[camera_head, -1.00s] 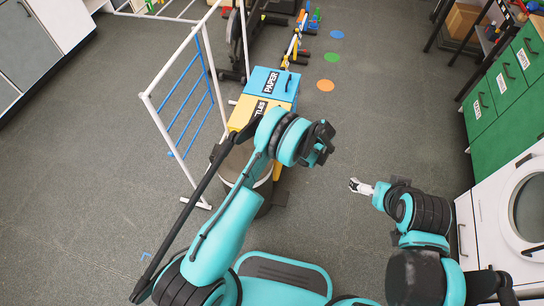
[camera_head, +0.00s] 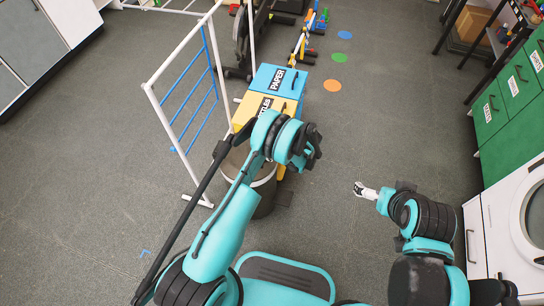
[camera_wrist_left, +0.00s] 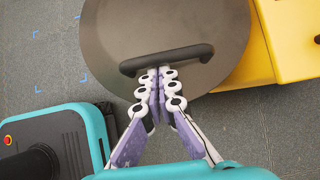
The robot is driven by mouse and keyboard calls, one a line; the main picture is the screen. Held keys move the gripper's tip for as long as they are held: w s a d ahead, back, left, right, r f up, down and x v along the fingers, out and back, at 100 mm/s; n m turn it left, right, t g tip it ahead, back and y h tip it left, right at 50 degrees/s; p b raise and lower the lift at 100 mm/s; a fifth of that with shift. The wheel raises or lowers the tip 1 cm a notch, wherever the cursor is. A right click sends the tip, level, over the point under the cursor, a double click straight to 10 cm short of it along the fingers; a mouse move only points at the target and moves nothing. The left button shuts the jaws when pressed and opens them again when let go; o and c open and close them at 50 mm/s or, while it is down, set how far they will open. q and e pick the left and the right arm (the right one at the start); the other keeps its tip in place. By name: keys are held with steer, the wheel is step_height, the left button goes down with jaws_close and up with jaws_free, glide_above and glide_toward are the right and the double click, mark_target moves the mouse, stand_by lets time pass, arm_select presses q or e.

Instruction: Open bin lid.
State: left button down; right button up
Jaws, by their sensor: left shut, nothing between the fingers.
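A round bin with a dark flat lid (camera_wrist_left: 110,40) and a black bar handle (camera_wrist_left: 170,57) fills the top of the left wrist view. My left gripper (camera_wrist_left: 161,72) is shut and empty, its fingertips at the near side of the handle; I cannot tell whether they touch it. The lid lies flat and looks closed.
A yellow box (camera_head: 252,108) and a blue box labelled PAPER (camera_head: 276,80) stand just beyond the bin. A white rack with blue bars (camera_head: 188,110) stands left of them. A white washer (camera_head: 530,215) and green drawers (camera_head: 512,110) line the right. The middle floor is clear.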

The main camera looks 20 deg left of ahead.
arm_select(q)
steer(key=shift+r, duration=0.1)
steer(key=shift+a+r+h+p, duration=0.15)
steer(key=shift+r+h+p, duration=0.25)
steer(key=shift+r, duration=0.1)
steer(key=shift+a+r+h+p, duration=0.15)
steer(key=shift+r+h+p, duration=0.15)
steer(key=shift+r+h, duration=0.15)
steer(key=a+r+h+p, duration=0.65)
steer(key=a+r, duration=0.45)
steer(key=r, duration=0.4)
steer(key=w+a+r, duration=0.1)
steer(key=a+r, duration=0.3)
steer(key=a, duration=1.1)
steer(key=shift+a+h, duration=0.2)
steer(key=shift+h, duration=0.1)
